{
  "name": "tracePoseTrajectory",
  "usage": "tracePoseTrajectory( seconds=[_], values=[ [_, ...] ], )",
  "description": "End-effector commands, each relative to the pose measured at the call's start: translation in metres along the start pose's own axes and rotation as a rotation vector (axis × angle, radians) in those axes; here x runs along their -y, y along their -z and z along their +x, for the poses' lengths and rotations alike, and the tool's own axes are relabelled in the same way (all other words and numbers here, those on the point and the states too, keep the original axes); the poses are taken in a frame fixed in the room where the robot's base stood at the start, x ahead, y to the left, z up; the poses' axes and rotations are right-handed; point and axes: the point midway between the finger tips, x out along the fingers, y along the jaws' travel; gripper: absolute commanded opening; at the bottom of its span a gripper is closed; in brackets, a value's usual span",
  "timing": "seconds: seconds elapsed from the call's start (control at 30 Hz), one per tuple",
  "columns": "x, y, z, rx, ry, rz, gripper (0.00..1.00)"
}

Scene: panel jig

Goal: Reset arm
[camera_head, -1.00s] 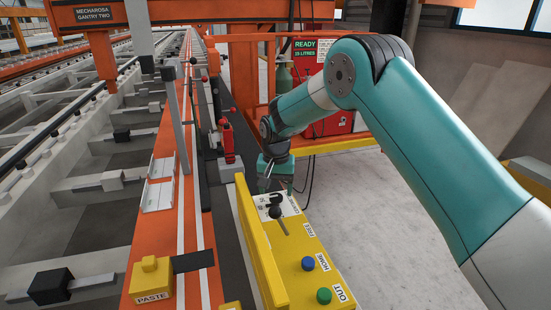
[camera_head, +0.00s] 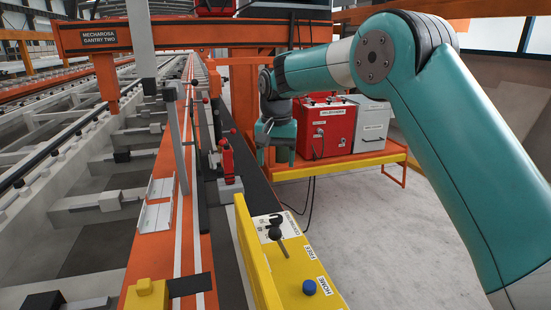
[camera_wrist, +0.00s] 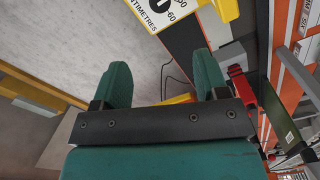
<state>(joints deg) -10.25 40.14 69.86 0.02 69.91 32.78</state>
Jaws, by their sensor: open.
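My gripper (camera_head: 275,152) hangs at the end of my teal arm, above and beyond the far end of the yellow control box (camera_head: 262,262). In the wrist view my gripper (camera_wrist: 164,85) shows two green fingers spread apart with nothing between them. The box carries a black-knobbed lever (camera_head: 276,232) by a white scale plate (camera_head: 273,223), and a blue button (camera_head: 309,287) marked HOME. Part of the scale plate also shows at the top of the wrist view (camera_wrist: 160,10). My gripper touches none of these.
An orange rail (camera_head: 160,235) with a metal bracket (camera_head: 158,190) and a red clamp (camera_head: 227,155) runs along the left. A red machine (camera_head: 327,128) and a grey box (camera_head: 372,125) stand on an orange bench behind my gripper. The grey floor at right is clear.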

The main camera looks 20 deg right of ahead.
Motion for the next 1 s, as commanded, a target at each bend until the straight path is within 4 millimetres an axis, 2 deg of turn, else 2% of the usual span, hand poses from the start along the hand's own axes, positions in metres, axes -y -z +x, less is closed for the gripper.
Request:
tracePoseTrajectory(
  seconds=[0.17, 0.27, 0.37, 0.53, 0.7, 0.8, 0.9, 1.0],
  values=[
    [-0.001, -0.005, -0.003, -0.001, 0.004, -0.017, 0.67],
    [-0.004, -0.025, -0.015, -0.005, 0.021, -0.09, 0.67],
    [-0.013, -0.065, -0.032, -0.01, 0.055, -0.228, 0.67],
    [-0.038, -0.163, -0.05, -0.02, 0.148, -0.521, 0.67],
    [-0.069, -0.267, -0.045, -0.03, 0.256, -0.78, 0.67],
    [-0.085, -0.315, -0.037, -0.037, 0.313, -0.888, 0.67],
    [-0.097, -0.347, -0.029, -0.04, 0.352, -0.958, 0.67],
    [-0.101, -0.364, -0.025, -0.043, 0.374, -0.993, 0.67]
  ],
)
